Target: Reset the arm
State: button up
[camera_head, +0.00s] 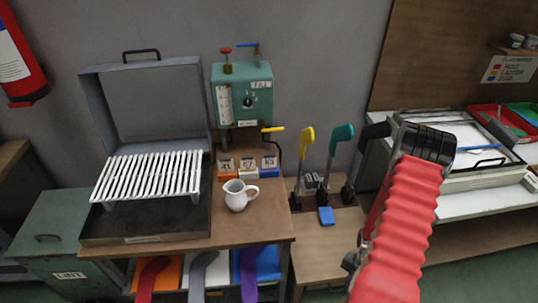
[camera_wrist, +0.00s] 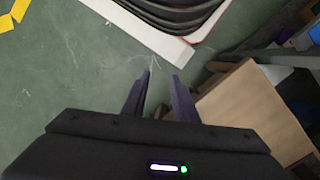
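My arm rises at the right of the head view in a red ribbed sleeve, with a black joint at its top. My gripper cannot be clearly made out there.
A wooden bench carries an open grey box with a white rack (camera_head: 150,175), a white jug (camera_head: 237,195) and a teal boiler (camera_head: 242,92). Yellow (camera_head: 306,140), teal (camera_head: 341,138) and black (camera_head: 374,131) upright forms stand right of it, by a blue block (camera_head: 326,216). Trays (camera_head: 465,182) lie further right.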

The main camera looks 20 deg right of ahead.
jog(key=w+a+r+n, duration=0.2)
jog(key=r, duration=0.7)
jog(key=w+a+r+n+h, duration=0.1)
jog(key=w+a+r+n, duration=0.15)
jog(key=r, duration=0.65)
jog(key=w+a+r+n, duration=0.2)
jog(key=w+a+r, duration=0.1)
jog(key=r, duration=0.6)
jog(key=s+a+r+n+t, duration=0.1)
jog(key=a+r+n+t, duration=0.2)
jog(key=a+r, duration=0.6)
jog(key=s+a+r+n+t, duration=0.2)
jog(key=a+r+t, duration=0.3)
jog(key=a+r, duration=0.5)
notch_tip(320, 180, up, 8)
jog(key=shift+a+r+n, duration=0.15)
jog(key=shift+r+n, duration=0.05)
jog(key=shift+n, duration=0.55)
